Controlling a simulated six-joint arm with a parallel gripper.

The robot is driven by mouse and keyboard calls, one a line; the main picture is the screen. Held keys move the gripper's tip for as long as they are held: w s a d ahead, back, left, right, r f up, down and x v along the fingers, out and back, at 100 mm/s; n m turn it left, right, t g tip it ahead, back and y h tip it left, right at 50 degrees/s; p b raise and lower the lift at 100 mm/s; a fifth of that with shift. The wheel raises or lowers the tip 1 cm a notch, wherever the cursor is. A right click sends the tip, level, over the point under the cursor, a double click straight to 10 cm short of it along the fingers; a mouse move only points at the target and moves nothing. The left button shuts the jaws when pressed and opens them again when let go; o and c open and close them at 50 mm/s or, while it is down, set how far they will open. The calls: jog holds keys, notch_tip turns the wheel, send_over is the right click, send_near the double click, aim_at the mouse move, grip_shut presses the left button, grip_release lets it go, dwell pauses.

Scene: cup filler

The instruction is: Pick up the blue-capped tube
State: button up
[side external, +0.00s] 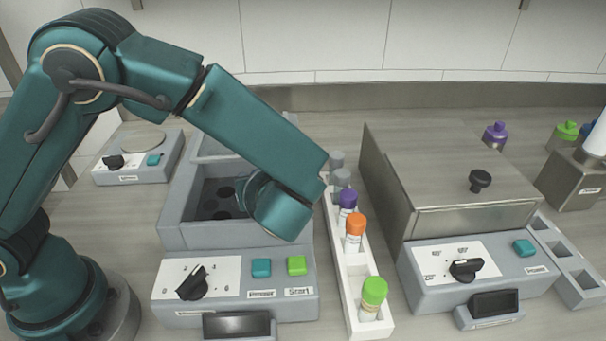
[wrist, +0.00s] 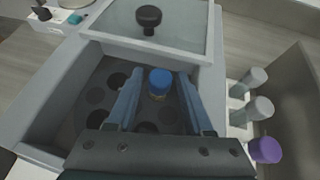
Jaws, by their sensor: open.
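In the wrist view, my gripper (wrist: 159,76) is open, with one blue finger on each side of the cap. I cannot tell whether the fingers touch it. Other rotor holes in view look empty. In the side external view, my wrist reaches down over the centrifuge bowl. The tube is hidden there, and my fingers are mostly hidden behind the wrist.
A white rack (side external: 350,266) beside the centrifuge holds grey-, purple-, orange- and green-capped tubes. The centrifuge's glass lid (wrist: 165,25) with a black knob is slid back. A metal-lidded machine (side external: 440,180) stands to the right, and a small knobbed device (side external: 135,160) to the left.

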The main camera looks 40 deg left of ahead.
grip_shut()
